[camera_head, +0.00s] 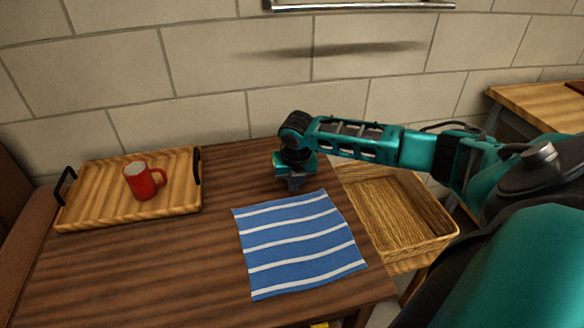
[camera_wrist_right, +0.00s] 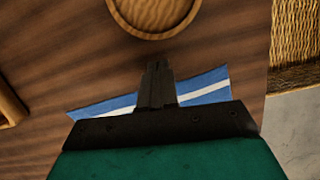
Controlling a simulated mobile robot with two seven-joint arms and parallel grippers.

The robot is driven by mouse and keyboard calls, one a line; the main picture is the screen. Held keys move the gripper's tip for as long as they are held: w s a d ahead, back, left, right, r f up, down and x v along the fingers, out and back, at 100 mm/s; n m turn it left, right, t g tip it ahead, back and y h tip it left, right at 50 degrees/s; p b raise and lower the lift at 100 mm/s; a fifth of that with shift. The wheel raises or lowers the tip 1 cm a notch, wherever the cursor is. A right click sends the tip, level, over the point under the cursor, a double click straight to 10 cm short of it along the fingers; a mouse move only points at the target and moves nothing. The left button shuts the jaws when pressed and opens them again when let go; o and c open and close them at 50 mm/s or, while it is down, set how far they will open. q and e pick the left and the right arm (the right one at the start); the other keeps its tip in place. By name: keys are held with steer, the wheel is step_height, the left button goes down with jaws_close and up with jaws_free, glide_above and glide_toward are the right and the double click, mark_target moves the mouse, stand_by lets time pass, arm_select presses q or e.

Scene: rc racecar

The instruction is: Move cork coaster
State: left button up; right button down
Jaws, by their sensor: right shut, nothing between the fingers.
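The cork coaster (camera_wrist_right: 153,14) is a round, light brown disc with a raised rim. It lies on the dark wooden table at the top edge of the right wrist view, partly cut off. In the head view I cannot make it out; my right arm covers that area. My right gripper (camera_head: 294,186) points down over the table, just beyond the cloth's far edge. In the wrist view its fingers (camera_wrist_right: 157,68) are together and empty, with the coaster ahead of them and apart from them. My left gripper is not in view.
A blue cloth with white stripes (camera_head: 297,239) lies in front of the right gripper. A wooden tray (camera_head: 115,216) with a red mug (camera_head: 141,184) stands at the left. A wicker basket (camera_head: 405,246) is beyond the table's right edge. A tiled wall (camera_head: 200,70) rises behind.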

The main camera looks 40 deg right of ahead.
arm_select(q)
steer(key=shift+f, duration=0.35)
arm_select(e)
steer(key=shift+w+d, duration=0.55)
steer(key=shift+w, duration=0.3)
steer(key=shift+w+d, duration=0.25)
steer(key=shift+w, duration=0.1)
steer(key=w+d+b, duration=0.1)
steer(key=w+b, duration=0.1)
steer(key=w+d+b, duration=0.2)
steer(key=w, duration=0.1)
steer(key=w+d+b, duration=0.1)
steer(key=w+d, duration=0.1)
steer(key=shift+w+f+b, duration=0.25)
steer(key=shift+w+b, duration=0.15)
steer(key=shift+w+d+b, duration=0.2)
steer(key=shift+w+b, duration=0.05)
steer(key=shift+b, duration=0.1)
steer(key=shift+w+d+r, duration=0.2)
steer(key=shift+w+r, duration=0.05)
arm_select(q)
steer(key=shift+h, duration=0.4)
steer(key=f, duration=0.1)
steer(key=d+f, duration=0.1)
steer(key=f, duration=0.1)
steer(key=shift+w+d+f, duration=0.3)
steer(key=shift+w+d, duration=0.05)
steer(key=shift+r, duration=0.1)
